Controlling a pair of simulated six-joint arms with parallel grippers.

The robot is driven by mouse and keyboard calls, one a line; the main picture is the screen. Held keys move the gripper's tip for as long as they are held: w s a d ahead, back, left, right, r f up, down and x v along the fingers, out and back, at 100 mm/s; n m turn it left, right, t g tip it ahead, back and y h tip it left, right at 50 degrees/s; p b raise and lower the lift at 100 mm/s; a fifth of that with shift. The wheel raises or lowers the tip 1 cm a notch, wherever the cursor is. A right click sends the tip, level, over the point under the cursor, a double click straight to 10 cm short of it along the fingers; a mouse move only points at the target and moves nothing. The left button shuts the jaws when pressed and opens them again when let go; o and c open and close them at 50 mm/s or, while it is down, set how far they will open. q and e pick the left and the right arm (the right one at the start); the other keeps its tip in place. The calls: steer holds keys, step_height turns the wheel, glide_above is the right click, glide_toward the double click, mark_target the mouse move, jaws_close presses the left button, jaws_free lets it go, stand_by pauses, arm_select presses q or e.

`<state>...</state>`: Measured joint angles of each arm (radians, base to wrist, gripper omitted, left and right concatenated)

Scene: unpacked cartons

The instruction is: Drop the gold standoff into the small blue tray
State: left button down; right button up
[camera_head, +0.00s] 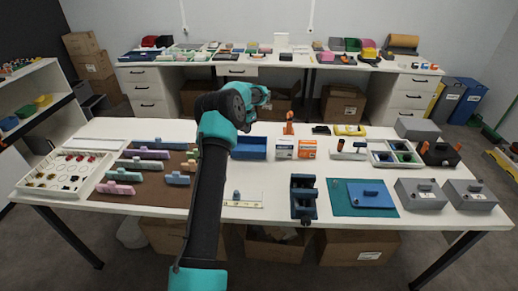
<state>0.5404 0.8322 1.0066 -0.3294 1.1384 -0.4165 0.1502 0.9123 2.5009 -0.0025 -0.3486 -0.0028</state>
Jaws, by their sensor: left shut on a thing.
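My left gripper (259,97) is raised above the back part of the workbench, at the end of my teal and black arm. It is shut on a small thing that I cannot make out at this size. A small blue tray (249,147) stands on the bench below the gripper, just right of my arm, which covers its left end. I cannot pick out the gold standoff for sure. Several tiny gold, red and dark parts lie in the white sorting tray (93,191) at the bench's left end. My right gripper is not in view.
A brown mat (111,196) with coloured blocks lies left of my arm. A dark blue clamp-like fixture (303,199), a teal mat (342,208) and grey boxes (469,194) fill the right front.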

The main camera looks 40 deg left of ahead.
arm_select(q)
steer(key=shift+s+a, duration=0.1)
stand_by(0.3)
steer(key=shift+f, duration=3)
steer(key=c, duration=1)
jaws_free()
step_height(320, 180, up, 17)
steer(key=shift+r, duration=0.2)
